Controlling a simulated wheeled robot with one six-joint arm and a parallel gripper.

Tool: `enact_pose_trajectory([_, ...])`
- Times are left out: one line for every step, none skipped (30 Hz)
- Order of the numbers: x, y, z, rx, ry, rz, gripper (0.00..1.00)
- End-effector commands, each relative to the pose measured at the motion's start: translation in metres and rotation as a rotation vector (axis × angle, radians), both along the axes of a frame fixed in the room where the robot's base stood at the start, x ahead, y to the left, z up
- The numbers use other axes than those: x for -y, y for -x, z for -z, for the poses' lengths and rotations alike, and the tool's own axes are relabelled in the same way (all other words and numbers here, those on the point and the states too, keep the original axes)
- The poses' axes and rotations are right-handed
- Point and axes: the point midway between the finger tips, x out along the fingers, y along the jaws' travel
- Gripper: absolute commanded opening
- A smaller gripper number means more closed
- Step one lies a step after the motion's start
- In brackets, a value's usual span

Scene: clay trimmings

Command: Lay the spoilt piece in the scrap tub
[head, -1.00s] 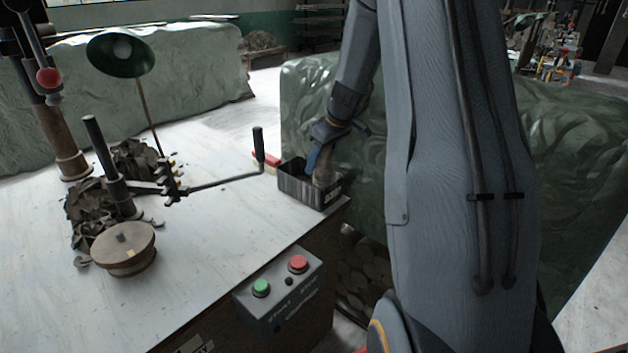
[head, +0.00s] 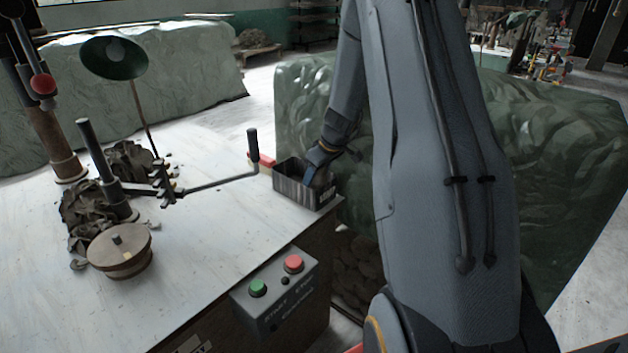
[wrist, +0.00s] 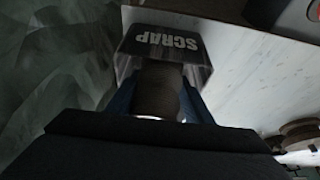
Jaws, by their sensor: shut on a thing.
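The scrap tub (head: 297,190) is a dark open box at the table's far right corner. In the wrist view its dark wall (wrist: 150,60) carries the word SCRAP. My gripper (head: 313,178) is low at the tub's opening, its blue fingers partly hidden by the tub wall. It is shut on the spoilt piece (wrist: 158,90), a brown ribbed cylinder between the two fingers. In the head view the piece is mostly hidden by my gripper and the tub. I cannot tell whether it touches the tub floor.
A lever with a black handle (head: 253,145) stands just left of the tub. A round wooden wheel (head: 120,262), clay trimmings (head: 85,205) and a green lamp (head: 113,58) are at the left. A button box (head: 275,290) is on the front edge. Mid-table is clear.

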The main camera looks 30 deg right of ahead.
Motion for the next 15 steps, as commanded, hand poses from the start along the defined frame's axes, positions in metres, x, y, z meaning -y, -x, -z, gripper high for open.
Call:
enact_pose_trajectory([0.0003, -0.0008, 0.0011, 0.001, 0.001, 0.000, 0.06])
enact_pose_trajectory([0.0000, 0.0000, 0.0012, 0.000, 0.000, 0.000, 0.51])
enact_pose_trajectory([0.0000, 0.0001, 0.0009, 0.000, 0.000, 0.000, 0.54])
enact_pose_trajectory([0.0000, 0.0001, 0.0008, 0.000, 0.000, 0.000, 0.54])
enact_pose_trajectory([0.0000, 0.0001, 0.0008, 0.000, 0.000, 0.000, 0.54])
enact_pose_trajectory([0.0000, 0.0001, 0.0007, 0.000, 0.000, 0.000, 0.54])
enact_pose_trajectory([0.0000, 0.0001, 0.0007, 0.000, 0.000, 0.000, 0.54])
enact_pose_trajectory([0.0000, 0.0001, 0.0007, 0.000, 0.000, 0.000, 0.54])
enact_pose_trajectory([0.0000, 0.0001, 0.0007, 0.000, 0.000, 0.000, 0.54])
enact_pose_trajectory([0.0000, 0.0001, 0.0007, 0.000, 0.000, 0.000, 0.54])
enact_pose_trajectory([0.0000, 0.0001, 0.0005, 0.000, 0.000, 0.000, 0.54])
enact_pose_trajectory([0.0000, 0.0002, 0.0000, 0.000, 0.000, 0.000, 0.54])
enact_pose_trajectory([0.0000, 0.0003, -0.0007, 0.000, 0.000, 0.000, 0.54])
enact_pose_trajectory([-0.0001, 0.0004, -0.0017, 0.000, 0.000, 0.000, 0.54])
enact_pose_trajectory([-0.0001, 0.0006, -0.0034, 0.000, 0.000, 0.000, 0.54])
